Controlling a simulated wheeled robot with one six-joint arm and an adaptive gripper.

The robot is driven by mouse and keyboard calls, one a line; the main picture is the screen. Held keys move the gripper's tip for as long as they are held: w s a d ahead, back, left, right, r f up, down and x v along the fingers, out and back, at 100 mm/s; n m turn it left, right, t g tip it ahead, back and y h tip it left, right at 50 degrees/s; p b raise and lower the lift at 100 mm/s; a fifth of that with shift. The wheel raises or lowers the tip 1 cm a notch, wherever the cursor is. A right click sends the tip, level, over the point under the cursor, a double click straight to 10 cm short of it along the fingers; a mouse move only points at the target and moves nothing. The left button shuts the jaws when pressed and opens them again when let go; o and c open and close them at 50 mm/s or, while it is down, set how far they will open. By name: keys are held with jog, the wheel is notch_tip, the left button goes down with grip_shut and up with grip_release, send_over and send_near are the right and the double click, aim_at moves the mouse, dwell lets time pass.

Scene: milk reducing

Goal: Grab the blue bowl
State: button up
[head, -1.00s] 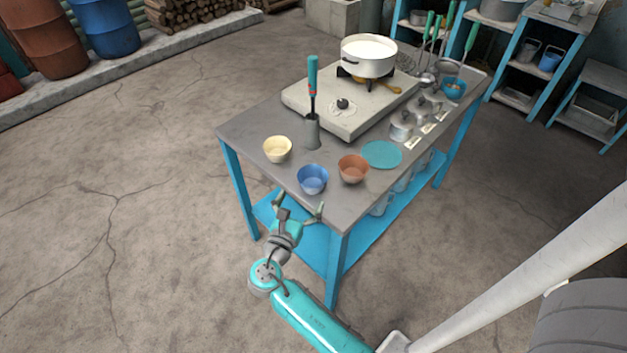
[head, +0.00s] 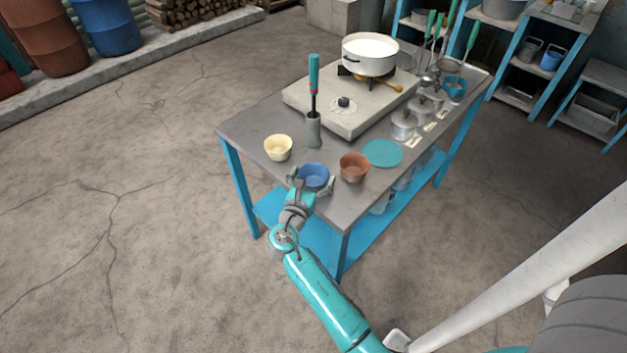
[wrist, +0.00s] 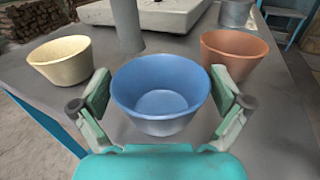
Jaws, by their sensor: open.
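The blue bowl (head: 314,176) stands upright near the front edge of the grey table. It also shows in the middle of the wrist view (wrist: 161,92). My gripper (head: 311,181) is open, with one finger on each side of the bowl. In the wrist view the fingers (wrist: 161,98) flank the bowl's left and right sides, with a small gap showing between each pad and the bowl. The near lower part of the bowl is close to my palm. In the head view my gripper hides part of the bowl's near side.
A cream bowl (head: 278,148) stands to the left and a brown bowl (head: 354,167) close to the right. A teal plate (head: 383,153) lies beyond the brown bowl. A grey holder (head: 313,132) with a teal-handled tool and a stove with a white pot (head: 369,55) stand behind.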

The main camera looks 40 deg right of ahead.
jog(key=c, duration=1)
jog(key=shift+o, duration=0.2)
